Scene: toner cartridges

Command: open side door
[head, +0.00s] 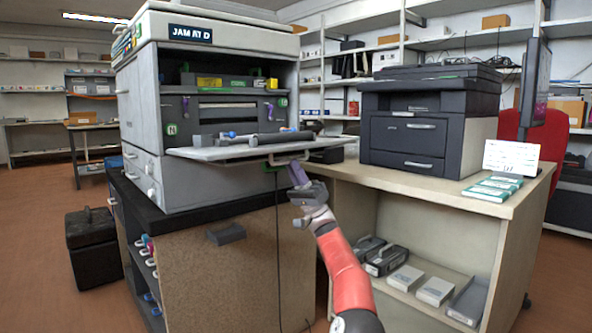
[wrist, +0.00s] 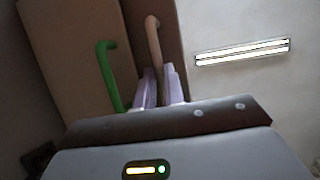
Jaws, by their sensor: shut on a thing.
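The large pale grey printer (head: 188,30), labelled "JAM AT D", stands on the dark-topped cabinet at left. A white door panel (head: 225,152) lies folded down at its front, level, with the inside of the machine showing. A pale handle (head: 288,157) sits at the panel's front edge, with a green handle (head: 274,167) close by. The wrist view shows the pale handle (wrist: 153,35) and the green handle (wrist: 106,75) on a brown surface. My gripper (head: 297,172) has its purple fingers (wrist: 160,85) shut on the pale handle; the exact contact is partly hidden.
Cartridges (head: 387,260) lie on the shelf below. A black case (head: 92,247) sits on the floor at left.

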